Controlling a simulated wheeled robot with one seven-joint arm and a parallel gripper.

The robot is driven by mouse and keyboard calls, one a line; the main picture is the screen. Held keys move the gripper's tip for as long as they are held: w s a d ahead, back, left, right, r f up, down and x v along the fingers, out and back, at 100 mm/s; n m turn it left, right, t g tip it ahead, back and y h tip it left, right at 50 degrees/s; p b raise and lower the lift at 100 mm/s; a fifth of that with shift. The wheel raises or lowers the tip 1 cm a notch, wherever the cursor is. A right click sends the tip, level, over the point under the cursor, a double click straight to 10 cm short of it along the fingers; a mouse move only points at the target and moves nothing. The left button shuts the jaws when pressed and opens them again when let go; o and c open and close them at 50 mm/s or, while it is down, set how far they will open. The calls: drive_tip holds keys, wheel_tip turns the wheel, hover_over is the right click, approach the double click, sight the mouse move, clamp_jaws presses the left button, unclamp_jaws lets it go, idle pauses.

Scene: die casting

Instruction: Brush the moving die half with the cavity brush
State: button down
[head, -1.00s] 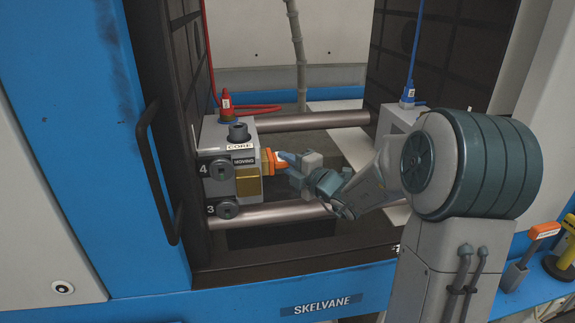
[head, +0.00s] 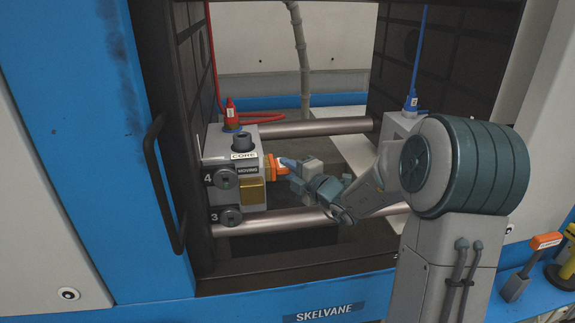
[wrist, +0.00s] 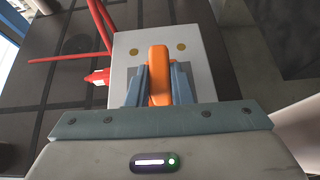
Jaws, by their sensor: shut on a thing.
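The moving die half (head: 222,152) is a grey block at the left inside the machine, labelled CORE and MOVING, with a brass-coloured plate on its front. It also shows in the wrist view (wrist: 188,70). My gripper (head: 286,165) is shut on the orange cavity brush (head: 273,168), just right of the die half. In the wrist view the orange brush (wrist: 159,75) stands between the two fingers and points at the die half's face. The brush's far end is hidden, so I cannot tell whether it touches the face.
Two tie bars (head: 310,128) run across the opening. A red hose fitting (head: 231,115) sits on top of the die half. The grey die half on the right (head: 396,125) has a blue hose. Another orange-handled tool (head: 545,241) stands at the lower right, beside a yellow-topped item (head: 569,240).

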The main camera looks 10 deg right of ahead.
drive_tip(key=shift+s+p, duration=0.5)
drive_tip(key=shift+s, duration=2.1)
drive_tip(key=shift+r+p, duration=0.35)
drive_tip(key=shift+w+p, duration=1.1)
drive_tip(key=shift+w, duration=2.65)
drive_tip(key=shift+s+p, duration=0.4)
drive_tip(key=shift+s, duration=3.35)
drive_tip(key=shift+d+p, duration=0.45)
drive_tip(key=shift+d, duration=2.6)
